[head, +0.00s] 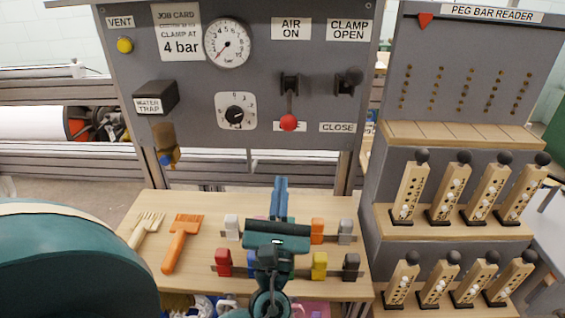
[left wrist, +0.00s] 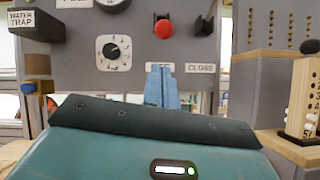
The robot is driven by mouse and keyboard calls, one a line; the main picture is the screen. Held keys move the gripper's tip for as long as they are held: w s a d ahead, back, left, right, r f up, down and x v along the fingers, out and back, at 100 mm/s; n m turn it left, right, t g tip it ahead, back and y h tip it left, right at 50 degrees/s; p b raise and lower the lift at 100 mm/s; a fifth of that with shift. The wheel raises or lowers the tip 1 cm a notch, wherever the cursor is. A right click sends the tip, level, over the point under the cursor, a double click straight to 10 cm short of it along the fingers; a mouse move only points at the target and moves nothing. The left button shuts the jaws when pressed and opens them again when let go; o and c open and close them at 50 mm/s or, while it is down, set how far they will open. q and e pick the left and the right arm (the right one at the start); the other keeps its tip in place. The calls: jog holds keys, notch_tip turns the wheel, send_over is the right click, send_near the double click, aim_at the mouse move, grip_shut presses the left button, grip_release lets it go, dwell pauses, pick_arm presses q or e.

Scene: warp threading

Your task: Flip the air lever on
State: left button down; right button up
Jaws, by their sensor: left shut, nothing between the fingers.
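The air lever is on the grey panel, with its red ball knob (head: 288,122) hanging straight down from a dark bracket. The AIR ON label (head: 291,29) is above it, and the knob partly covers the label at its lower end. In the left wrist view the red knob (left wrist: 164,29) is near the top. My left gripper (head: 281,181) is shut and empty, its blue fingers together and pointing at the panel below the knob. In the left wrist view the fingertips (left wrist: 161,68) appear just below the knob, apart from it. My right gripper is not in view.
A clamp lever (head: 348,80) is right of the air lever. A dial (head: 236,116), gauge (head: 228,43) and water trap (head: 156,96) are to the left. The wooden shelf (head: 200,205) below holds a brush, an orange tool and coloured clips. A peg rack (head: 400,133) stands right.

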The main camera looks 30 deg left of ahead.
pick_arm(q)
jog(key=p+x, duration=0.2)
jog(key=x, duration=0.7)
jog(key=shift+r, duration=0.15)
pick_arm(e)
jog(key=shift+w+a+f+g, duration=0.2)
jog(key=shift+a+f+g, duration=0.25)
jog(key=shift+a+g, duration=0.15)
pick_arm(q)
jog(key=shift+w+a, duration=0.1)
jog(key=shift+w, duration=0.05)
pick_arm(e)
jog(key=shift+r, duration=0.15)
